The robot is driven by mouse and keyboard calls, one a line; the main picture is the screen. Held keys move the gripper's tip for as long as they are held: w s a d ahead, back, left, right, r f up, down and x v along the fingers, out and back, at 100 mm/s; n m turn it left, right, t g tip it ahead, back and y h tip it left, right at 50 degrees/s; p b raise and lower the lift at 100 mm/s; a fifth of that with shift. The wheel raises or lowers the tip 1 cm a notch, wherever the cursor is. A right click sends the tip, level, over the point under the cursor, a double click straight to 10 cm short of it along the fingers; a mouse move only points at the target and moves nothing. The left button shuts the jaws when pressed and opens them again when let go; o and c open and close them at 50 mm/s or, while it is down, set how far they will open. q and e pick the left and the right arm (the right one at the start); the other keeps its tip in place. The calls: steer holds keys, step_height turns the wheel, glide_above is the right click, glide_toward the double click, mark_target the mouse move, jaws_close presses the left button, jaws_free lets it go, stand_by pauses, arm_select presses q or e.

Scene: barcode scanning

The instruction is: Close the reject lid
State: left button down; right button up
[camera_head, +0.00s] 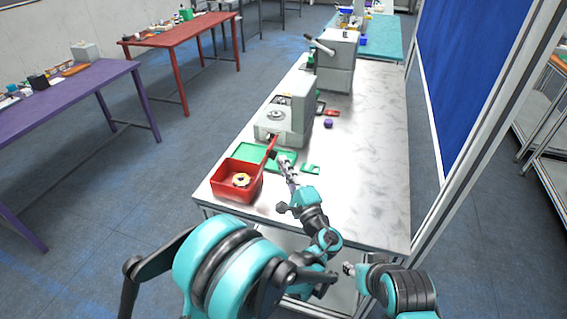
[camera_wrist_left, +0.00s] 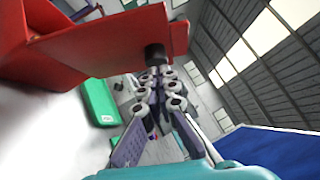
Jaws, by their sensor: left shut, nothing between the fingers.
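The red reject box (camera_head: 219,183) stands at the near left corner of the white table, with a round yellowish part inside. Its red lid (camera_head: 267,152) stands raised and tilted along the box's right side. My left gripper (camera_head: 281,159) is just right of the lid, shut and empty. In the left wrist view the red lid (camera_wrist_left: 110,42) fills the top left, and a black knob (camera_wrist_left: 155,55) on it is right by the closed fingertips (camera_wrist_left: 153,78); I cannot tell whether they touch. My right gripper (camera_head: 348,269) is low at the table's front edge, too small to read.
A green tray (camera_head: 285,150) lies behind the box, and a small green piece (camera_head: 311,169) lies right of my left gripper. A grey machine (camera_head: 290,110) stands farther back, with a purple item (camera_head: 328,123) beside it. The table's right side is clear.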

arm_select(q)
steer(key=shift+s+r, duration=0.1)
steer(key=shift+a, duration=0.15)
steer(key=shift+w+a+r+n+g+p, duration=0.25)
steer(key=shift+a+r+n+g+p, duration=0.4)
steer(key=shift+p, duration=0.5)
steer(key=a+r+n+p, duration=0.1)
steer(key=w+a+r+n+g+p, duration=0.1)
steer(key=a+p, duration=0.1)
steer(key=a+n+g+h+p, duration=0.1)
steer(key=p, duration=0.1)
steer(key=shift+w+a+r+g, duration=0.2)
steer(key=shift+r+g, duration=0.05)
steer(key=shift+r, duration=0.15)
steer(key=w+a+f+n+g+h+p, duration=0.1)
steer(key=w+a+f+n+g+h, duration=0.1)
steer(key=a, duration=0.5)
steer(key=w+a+f+n+g+h+p, duration=0.1)
steer(key=w+a+f+n+g+h, duration=0.2)
steer(key=a+f+n+h, duration=0.2)
steer(key=shift+a+f+g+h, duration=0.4)
steer(key=shift+a+f+h, duration=0.3)
steer(key=shift+a+h, duration=0.85)
steer(key=shift+a+n, duration=0.15)
steer(key=shift+n, duration=0.1)
